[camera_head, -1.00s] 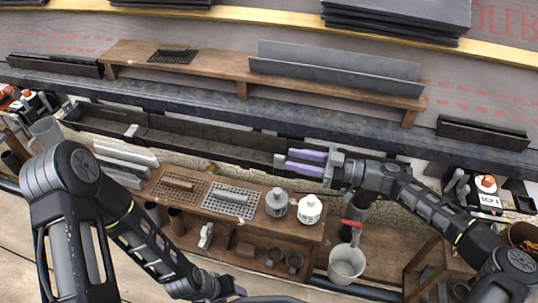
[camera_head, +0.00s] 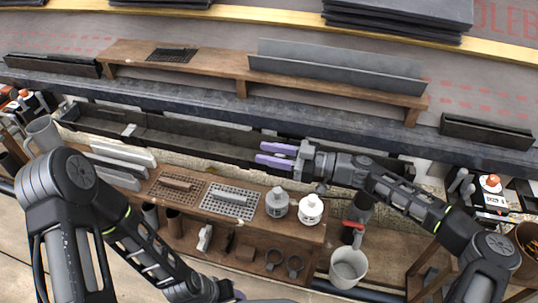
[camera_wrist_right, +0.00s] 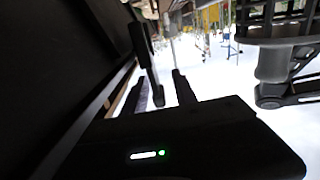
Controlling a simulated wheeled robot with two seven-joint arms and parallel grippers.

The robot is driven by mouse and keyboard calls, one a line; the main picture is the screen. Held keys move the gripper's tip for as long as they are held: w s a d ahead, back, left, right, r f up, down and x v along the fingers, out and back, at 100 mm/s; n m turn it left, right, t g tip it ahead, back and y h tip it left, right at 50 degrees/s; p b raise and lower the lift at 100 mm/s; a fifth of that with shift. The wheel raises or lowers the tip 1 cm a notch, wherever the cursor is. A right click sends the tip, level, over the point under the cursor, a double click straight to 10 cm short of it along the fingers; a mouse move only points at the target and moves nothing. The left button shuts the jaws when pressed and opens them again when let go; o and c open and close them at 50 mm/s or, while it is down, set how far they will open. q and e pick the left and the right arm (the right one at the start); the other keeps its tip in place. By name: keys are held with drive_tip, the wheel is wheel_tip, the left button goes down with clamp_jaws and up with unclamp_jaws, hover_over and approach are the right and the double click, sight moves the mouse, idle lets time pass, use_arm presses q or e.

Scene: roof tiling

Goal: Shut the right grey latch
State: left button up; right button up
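A long dark gutter (camera_head: 200,139) runs across the middle of the head view. A small grey latch (camera_head: 129,130) sits on its left part. I cannot make out the right grey latch now; my right gripper covers that part of the gutter. My right gripper (camera_head: 262,153) is over the gutter, its two purple-tipped fingers pointing left and apart, with nothing visible between them. In the right wrist view its fingers (camera_wrist_right: 168,90) are also apart, beside a large dark surface.
A wooden bench (camera_head: 250,235) below the gutter carries mesh pieces, a grey jar (camera_head: 277,203) and a white jar (camera_head: 311,209). A grey bucket (camera_head: 348,267) stands right of it. A wooden shelf (camera_head: 215,72) with grey strips lies above the gutter.

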drive_tip(key=shift+c, duration=0.2)
clamp_jaws()
idle(0.4)
